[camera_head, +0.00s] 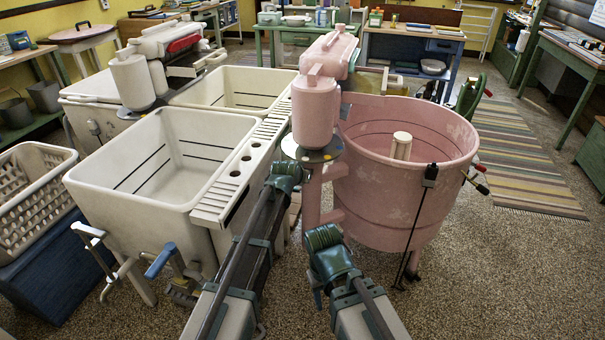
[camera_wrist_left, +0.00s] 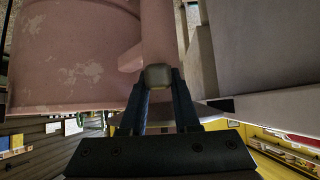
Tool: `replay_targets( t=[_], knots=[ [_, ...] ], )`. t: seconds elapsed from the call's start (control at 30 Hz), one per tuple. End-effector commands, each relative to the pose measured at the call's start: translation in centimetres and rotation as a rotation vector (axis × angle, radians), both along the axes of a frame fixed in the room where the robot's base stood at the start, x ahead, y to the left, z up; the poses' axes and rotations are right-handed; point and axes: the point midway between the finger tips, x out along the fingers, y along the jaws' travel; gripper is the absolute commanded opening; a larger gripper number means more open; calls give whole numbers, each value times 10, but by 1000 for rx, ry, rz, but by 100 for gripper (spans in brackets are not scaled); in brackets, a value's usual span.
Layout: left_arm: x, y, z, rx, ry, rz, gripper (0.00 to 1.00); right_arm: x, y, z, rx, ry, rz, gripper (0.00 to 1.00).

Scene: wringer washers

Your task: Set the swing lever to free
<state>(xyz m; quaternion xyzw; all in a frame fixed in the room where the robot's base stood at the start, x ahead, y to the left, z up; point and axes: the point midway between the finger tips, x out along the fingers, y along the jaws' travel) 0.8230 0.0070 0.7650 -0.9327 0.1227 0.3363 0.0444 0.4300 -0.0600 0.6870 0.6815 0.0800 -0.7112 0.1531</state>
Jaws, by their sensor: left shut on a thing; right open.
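The pink washer's tub (camera_head: 400,190) stands right of the middle in the head view, with its wringer head (camera_head: 318,105) on a column at its left. In the left wrist view, my left gripper (camera_wrist_left: 158,84) is shut on a small olive-brown knob (camera_wrist_left: 158,75), which looks like the swing lever's end, in front of the pink column (camera_wrist_left: 158,30). The rest of the lever is hidden. In the head view my left gripper (camera_head: 289,170) is beside the plate. My right gripper (camera_head: 322,238) is open, lower, in front of the column.
White twin tubs (camera_head: 120,190) with a slotted rail (camera_head: 235,170) stand close at left. A laundry basket (camera_head: 35,190) is at far left. A thin dark rod (camera_head: 418,220) hangs on the pink tub's front. Open floor (camera_head: 530,270) and a striped rug (camera_head: 530,165) lie at right.

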Motion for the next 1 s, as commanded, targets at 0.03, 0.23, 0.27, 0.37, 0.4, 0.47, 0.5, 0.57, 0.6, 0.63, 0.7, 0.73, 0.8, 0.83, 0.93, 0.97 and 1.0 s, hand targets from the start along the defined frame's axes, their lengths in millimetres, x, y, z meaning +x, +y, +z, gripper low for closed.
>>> replay_targets(
  t=[0.03,0.23,0.27,0.37,0.4,0.47,0.5,0.57,0.6,0.63,0.7,0.73,0.8,0.83,0.93,0.97,1.0],
  knots=[
    [5,-2,13,8,33,-1,0,0,0,19,0,0,0,50],
    [10,-3,20,43,162,-1,0,0,0,46,0,0,0,50],
    [11,-3,20,46,178,0,0,0,0,49,0,0,0,50],
    [13,-4,22,59,226,0,0,0,0,57,0,0,0,50],
    [13,-4,22,64,243,-1,0,0,0,60,0,0,0,50],
    [14,-4,23,70,263,0,0,0,0,63,0,0,0,50],
    [14,-4,23,74,275,0,0,0,0,65,0,0,0,50],
    [15,-4,24,77,289,0,0,0,0,67,0,0,0,50],
    [15,-4,24,80,298,0,0,0,0,68,0,0,0,50],
    [15,-4,24,81,302,0,0,0,0,69,0,0,0,50],
    [15,-4,23,83,310,0,0,0,0,70,0,0,0,50],
    [15,-4,23,84,312,0,0,0,0,70,0,0,0,50],
    [15,-4,23,84,315,0,0,0,0,70,0,0,0,50],
    [15,-4,23,85,316,0,0,0,0,70,0,0,0,50],
    [15,-4,23,85,316,0,0,0,0,70,0,0,0,50],
    [15,-4,23,84,315,0,0,0,0,70,0,0,0,50],
    [15,-4,23,84,315,0,0,0,0,70,0,0,0,50]
  ],
)
